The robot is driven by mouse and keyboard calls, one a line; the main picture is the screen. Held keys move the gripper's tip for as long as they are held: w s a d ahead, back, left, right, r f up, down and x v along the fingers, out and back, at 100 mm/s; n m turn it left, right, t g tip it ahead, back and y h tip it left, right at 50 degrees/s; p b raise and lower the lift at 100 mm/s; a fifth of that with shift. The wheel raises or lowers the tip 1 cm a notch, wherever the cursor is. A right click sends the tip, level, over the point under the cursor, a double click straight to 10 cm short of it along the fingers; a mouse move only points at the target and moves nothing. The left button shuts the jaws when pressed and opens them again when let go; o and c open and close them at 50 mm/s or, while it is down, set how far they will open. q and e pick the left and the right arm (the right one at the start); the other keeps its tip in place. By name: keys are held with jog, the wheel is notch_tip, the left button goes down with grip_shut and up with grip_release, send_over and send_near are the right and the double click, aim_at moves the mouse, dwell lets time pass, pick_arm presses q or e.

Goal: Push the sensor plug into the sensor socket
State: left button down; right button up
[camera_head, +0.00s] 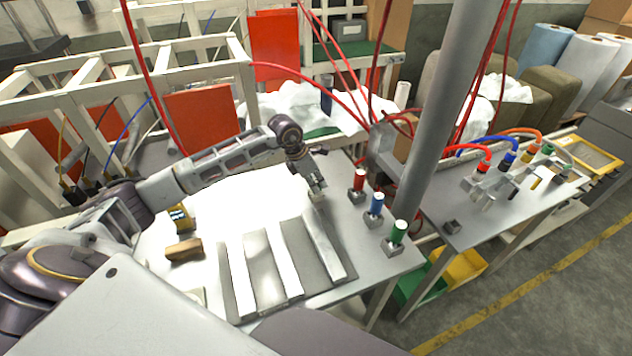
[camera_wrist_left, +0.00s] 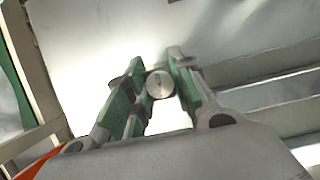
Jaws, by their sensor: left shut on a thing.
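My left gripper (camera_head: 316,190) reaches over the white-topped table, left of the coloured pieces. It is shut on a small silver round-ended piece, seen end-on between the green-lined fingers (camera_wrist_left: 155,86) in the left wrist view (camera_wrist_left: 160,85). I cannot tell for sure whether this is the sensor plug. A red-topped piece (camera_head: 359,180), a blue-topped piece (camera_head: 376,204) and a green-topped piece (camera_head: 398,232) stand upright in small grey blocks along the table's right edge. Which part is the sensor socket is unclear. My right gripper is out of view.
Grey and white strips (camera_head: 262,268) lie across the table front. A grey post (camera_head: 445,110) rises right of the table.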

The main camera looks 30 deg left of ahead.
aim_at(316, 180)
pick_arm(q)
jog(key=shift+r+p, duration=1.05)
jog(key=shift+r, duration=1.45)
dwell(0.6)
jog(key=shift+r+p, duration=0.45)
jog(key=shift+r, duration=0.9)
jog(key=shift+s+f, duration=0.1)
